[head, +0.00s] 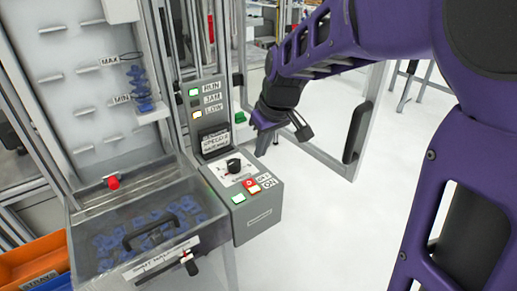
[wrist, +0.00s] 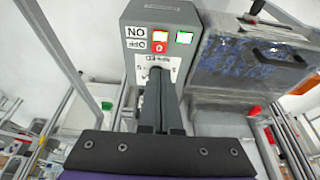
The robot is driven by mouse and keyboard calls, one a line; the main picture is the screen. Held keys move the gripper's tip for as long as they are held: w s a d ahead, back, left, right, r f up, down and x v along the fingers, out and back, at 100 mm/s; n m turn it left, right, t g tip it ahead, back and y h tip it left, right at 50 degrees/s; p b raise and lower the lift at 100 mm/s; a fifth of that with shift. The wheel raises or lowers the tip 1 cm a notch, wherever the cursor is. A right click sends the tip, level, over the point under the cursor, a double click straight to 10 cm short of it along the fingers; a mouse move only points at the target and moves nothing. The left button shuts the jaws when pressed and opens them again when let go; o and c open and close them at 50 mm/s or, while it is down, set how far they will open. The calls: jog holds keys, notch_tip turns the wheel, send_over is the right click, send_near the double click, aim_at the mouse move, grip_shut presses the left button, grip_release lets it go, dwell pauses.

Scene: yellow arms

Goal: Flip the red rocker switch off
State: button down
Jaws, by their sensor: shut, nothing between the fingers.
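The red rocker switch (head: 250,184) sits on the sloped top of a grey control box (head: 262,215), beside OFF and ON labels. In the wrist view the switch (wrist: 160,47) appears upside down, with a red part and a pale part; I cannot tell for sure which side is pressed. My gripper (head: 262,150) is shut and empty, pointing down above and behind the box in the head view. In the wrist view its fingers (wrist: 160,85) reach over the dial area, short of the switch and apart from it. They hide much of the dial.
A lit green button (head: 238,198) is next to the switch, and a black dial knob (head: 234,165) is behind it. A clear-lidded bin (head: 130,240) of blue parts stands left, with a red knob (head: 114,182). Orange trays (head: 35,258) are far left.

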aim_at(249, 182)
dwell(0.3)
jog(key=b, duration=0.2)
jog(key=w+b, duration=0.1)
jog(key=b, duration=0.2)
jog(key=shift+a+r, duration=0.25)
jog(key=shift+a, duration=0.1)
jog(key=b+x, duration=0.1)
jog(key=x, duration=0.3)
jog(key=b+x, duration=0.1)
jog(key=x, duration=0.9)
jog(key=shift+s+d+f+b, duration=0.15)
jog(key=shift+s+d+b, duration=0.1)
jog(key=shift+b, duration=0.15)
